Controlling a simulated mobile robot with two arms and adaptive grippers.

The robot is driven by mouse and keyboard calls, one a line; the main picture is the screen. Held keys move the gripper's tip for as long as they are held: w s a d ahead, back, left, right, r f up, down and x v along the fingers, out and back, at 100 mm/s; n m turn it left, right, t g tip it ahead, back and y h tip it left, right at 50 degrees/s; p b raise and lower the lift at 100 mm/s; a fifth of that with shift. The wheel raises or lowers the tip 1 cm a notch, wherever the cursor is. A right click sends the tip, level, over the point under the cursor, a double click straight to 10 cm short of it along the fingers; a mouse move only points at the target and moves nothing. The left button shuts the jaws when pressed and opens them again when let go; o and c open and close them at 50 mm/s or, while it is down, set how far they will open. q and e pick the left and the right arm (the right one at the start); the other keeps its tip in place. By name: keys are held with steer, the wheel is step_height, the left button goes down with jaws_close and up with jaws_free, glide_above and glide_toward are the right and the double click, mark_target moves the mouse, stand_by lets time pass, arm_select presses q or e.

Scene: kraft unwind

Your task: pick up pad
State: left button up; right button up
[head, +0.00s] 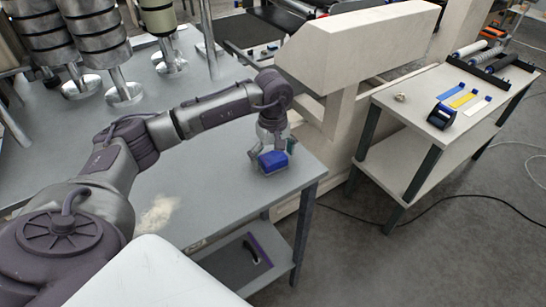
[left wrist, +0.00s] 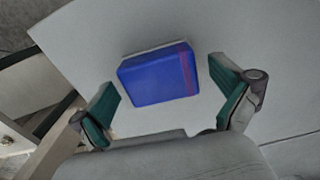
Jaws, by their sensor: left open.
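The pad is a blue block (head: 273,161) with a darker reddish stripe near one end. It lies near the right end of the grey table (head: 215,195) in the head view. In the left wrist view the blue pad (left wrist: 158,76) sits between the two green-lined fingers, a little beyond their tips, with a gap on each side. My left gripper (head: 271,150) is open and points down over the pad. It also shows in the left wrist view (left wrist: 164,102), with nothing between its fingers. My right gripper is not in view.
Metal rollers on stands (head: 122,92) stand at the back left. A beige machine (head: 355,45) rises behind the table's right end. A side table (head: 405,95) at right holds a tape dispenser (head: 441,115) and colored strips. The table front is mostly clear, with a pale dusty patch.

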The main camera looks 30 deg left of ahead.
mark_target(274, 159)
arm_select(q)
steer(key=shift+f, duration=0.35)
steer(key=c, duration=1.2)
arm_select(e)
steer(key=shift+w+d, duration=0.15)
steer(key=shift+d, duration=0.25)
arm_select(q)
steer(key=shift+r, duration=0.2)
steer(key=shift+r, duration=0.25)
steer(key=r+b, duration=0.2)
steer(key=r, duration=0.1)
steer(key=shift+s+d+r, duration=0.2)
steer(key=shift+d+r, duration=0.05)
steer(key=shift+d, duration=0.1)
steer(key=s+d+r+b, duration=0.3)
steer(key=s+d+r, duration=0.3)
steer(key=s+d, duration=0.1)
steer(key=shift+s+d+r, duration=0.35)
steer(key=shift+d, duration=0.1)
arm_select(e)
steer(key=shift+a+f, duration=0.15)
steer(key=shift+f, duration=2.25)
